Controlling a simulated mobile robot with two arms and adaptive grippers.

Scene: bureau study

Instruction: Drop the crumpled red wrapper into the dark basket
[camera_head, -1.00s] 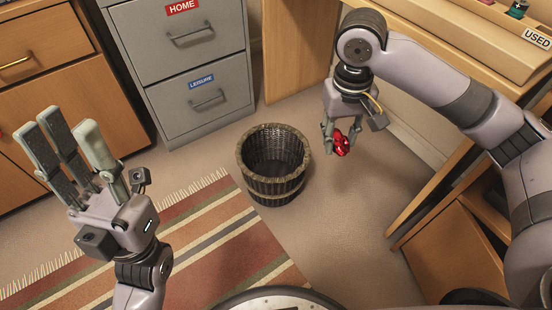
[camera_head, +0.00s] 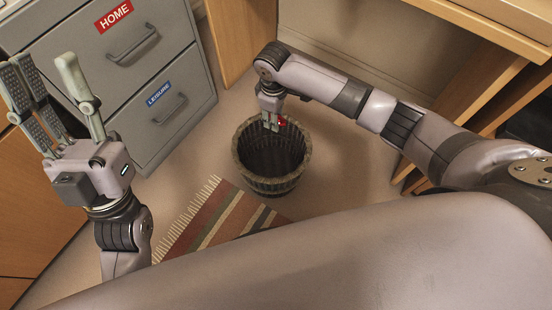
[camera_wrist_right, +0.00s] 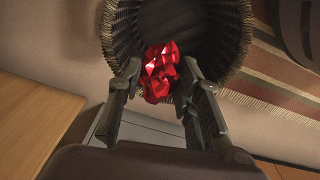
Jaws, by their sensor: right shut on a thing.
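The dark basket (camera_head: 270,182) stands upright on the floor in the middle of the head view. Its ribbed wall (camera_wrist_right: 118,45) and dark inside fill the top of the right wrist view. My right gripper (camera_head: 272,126) is over the basket's far rim, pointing down. In the right wrist view the wrapper sits between the two fingertips, in front of the basket opening. My left gripper (camera_head: 45,85) is open and empty, fingers up, at the left.
A grey filing cabinet (camera_head: 165,60) labelled HOME and LEISURE stands behind and left of the basket. A striped rug (camera_head: 222,212) lies in front. A wooden desk (camera_head: 470,25) is at the right. My own arm covers the lower part of the head view.

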